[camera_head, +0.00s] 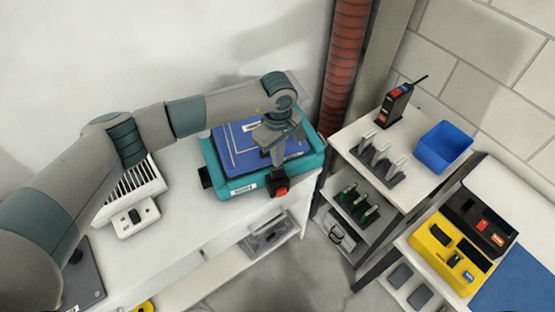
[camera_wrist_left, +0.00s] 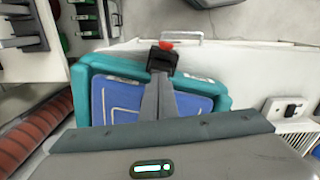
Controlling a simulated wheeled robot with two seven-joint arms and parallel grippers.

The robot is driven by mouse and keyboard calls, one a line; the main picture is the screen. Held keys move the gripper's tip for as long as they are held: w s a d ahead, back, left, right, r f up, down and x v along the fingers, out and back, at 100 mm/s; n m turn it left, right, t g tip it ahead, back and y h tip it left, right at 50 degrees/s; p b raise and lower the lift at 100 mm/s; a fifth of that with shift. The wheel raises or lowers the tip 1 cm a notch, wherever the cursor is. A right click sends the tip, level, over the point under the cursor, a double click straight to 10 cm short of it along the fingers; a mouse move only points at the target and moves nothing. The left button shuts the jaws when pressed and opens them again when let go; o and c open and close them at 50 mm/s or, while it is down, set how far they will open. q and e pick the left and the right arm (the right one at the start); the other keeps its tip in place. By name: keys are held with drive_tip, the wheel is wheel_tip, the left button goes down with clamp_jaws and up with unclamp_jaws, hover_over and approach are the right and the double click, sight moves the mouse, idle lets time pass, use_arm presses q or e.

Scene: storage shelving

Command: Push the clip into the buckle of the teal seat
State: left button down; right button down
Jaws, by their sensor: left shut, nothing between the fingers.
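The teal seat (camera_head: 236,186) with its blue pad (camera_head: 240,148) lies on the white counter. It also shows in the wrist view (camera_wrist_left: 82,92). The buckle (camera_head: 277,188), black with a red part, is at the seat's front edge; it shows in the wrist view (camera_wrist_left: 162,62) just beyond my fingertips. My left gripper (camera_head: 277,163) is shut and empty, reaching over the pad with its fingertips at the buckle. In the wrist view the fingertips (camera_wrist_left: 157,82) seem to meet its black body; contact is unclear. I cannot make out the clip separately. My right gripper is not in view.
A white slotted device (camera_head: 125,195) stands left of the seat. A red ribbed pipe (camera_head: 346,60) rises behind. Shelving at right holds a blue bin (camera_head: 443,147) and grey racks (camera_head: 378,162). A yellow case (camera_head: 450,260) lies open at lower right.

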use_arm(q)
drive_tip(key=shift+r, duration=0.15)
drive_tip(key=shift+w+r+b, duration=0.1)
drive_tip(key=shift+r+b, duration=0.3)
drive_tip(key=shift+r, duration=0.4)
wheel_tip(320, 180, up, 16)
drive_tip(key=b, duration=0.5)
drive_tip(key=shift+b, duration=0.35)
drive_tip(key=shift+f, duration=0.1)
